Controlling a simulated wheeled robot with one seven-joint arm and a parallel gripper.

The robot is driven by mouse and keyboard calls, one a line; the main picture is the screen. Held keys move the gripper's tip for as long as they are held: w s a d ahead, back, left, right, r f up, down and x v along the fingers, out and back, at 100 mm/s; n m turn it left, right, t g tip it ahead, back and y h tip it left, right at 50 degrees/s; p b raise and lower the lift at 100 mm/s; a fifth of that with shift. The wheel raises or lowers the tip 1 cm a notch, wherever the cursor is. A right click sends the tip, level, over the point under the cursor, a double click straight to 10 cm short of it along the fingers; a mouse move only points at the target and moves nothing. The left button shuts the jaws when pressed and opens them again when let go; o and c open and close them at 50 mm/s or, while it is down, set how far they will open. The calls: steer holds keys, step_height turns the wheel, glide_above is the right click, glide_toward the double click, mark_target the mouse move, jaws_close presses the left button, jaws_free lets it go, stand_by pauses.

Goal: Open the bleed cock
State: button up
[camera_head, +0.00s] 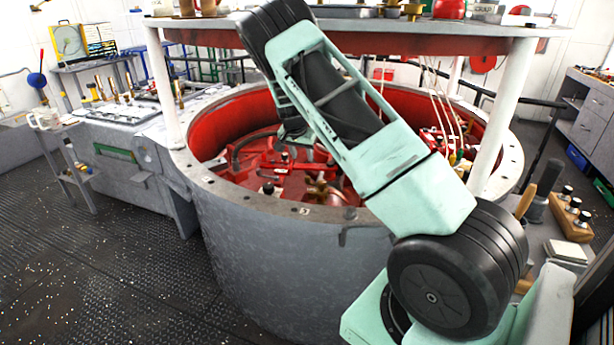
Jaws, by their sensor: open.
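The inside of the round grey tank (290,265) is red and holds several fittings. A brass star-shaped handwheel (318,190) and a small black knob (268,189) are near its front. A red fitting with a bar (275,168) lies behind them. I cannot tell which of these is the bleed cock. My arm reaches over the tank and bends down into it. My gripper (303,153) hangs over the red interior, apart from the front rim. It is small and partly hidden behind my arm; it is open, and I see nothing held.
White posts (164,85) hold a round shelf (360,27) above the tank, close around my arm. Thin cords (440,100) hang at the right. A grey bench (125,125) adjoins the left side. The dark deck (90,265) is free at front left.

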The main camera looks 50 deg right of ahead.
mark_target(307, 178)
steer(key=p+x, duration=0.2)
steer(key=x, duration=1)
steer(key=shift+f, duration=0.35)
steer(key=shift+d, duration=0.1)
jaws_close()
